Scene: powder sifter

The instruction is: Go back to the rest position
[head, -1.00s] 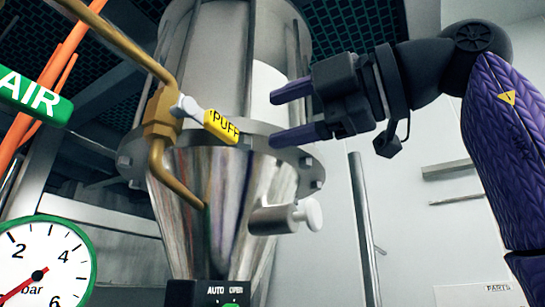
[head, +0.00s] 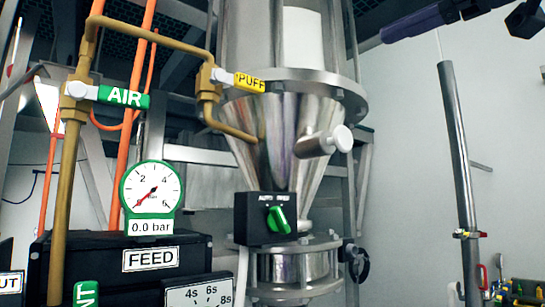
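My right gripper (head: 418,22) shows only in part at the top right edge. A purple finger and some dark parts are visible, and the rest is cut off by the frame. It is clear of the sifter, and I cannot tell whether it is open or shut. My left gripper is not in view. The steel sifter hopper (head: 285,145) stands in the middle. The yellow PUFF handle (head: 249,82) sits on the brass pipe at its left. The green AIR handle (head: 123,97) is further left and lies nearly level.
The pressure gauge (head: 152,188) reads 0.0 bar. A black switch box (head: 262,233) with a green knob sits before the hopper. A steel post (head: 458,150) stands at the right. The FEED box (head: 150,259) is at the lower left. Open space lies between hopper and post.

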